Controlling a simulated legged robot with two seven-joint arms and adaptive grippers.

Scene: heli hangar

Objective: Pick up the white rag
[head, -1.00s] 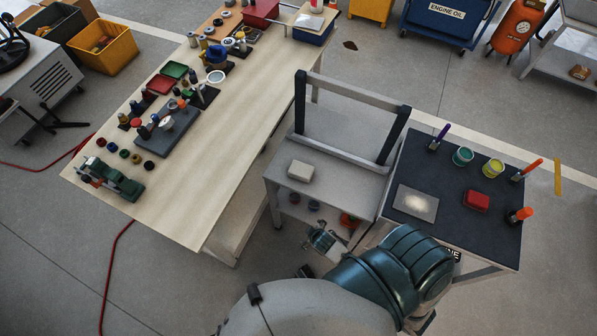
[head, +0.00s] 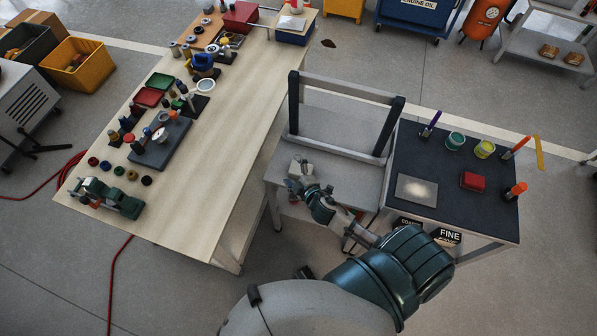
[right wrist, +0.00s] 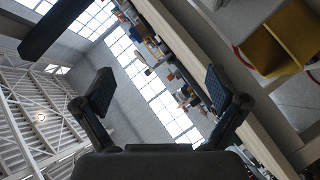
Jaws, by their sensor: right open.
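The white rag (head: 303,165) is a small pale folded block on the grey stand's top in the head view. My right gripper (head: 299,182) is open and in front of the rag, covering part of it. I cannot tell whether they touch. In the right wrist view the two dark fingers stand wide apart (right wrist: 158,95) with nothing between them, and the rag does not show. My left gripper is not in view.
The grey stand (head: 345,175) has a raised frame with dark posts at its back. A dark-topped table (head: 450,205) with jars, a red block and upright tools adjoins it on the right. A long wooden bench (head: 225,160) with many parts stands left.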

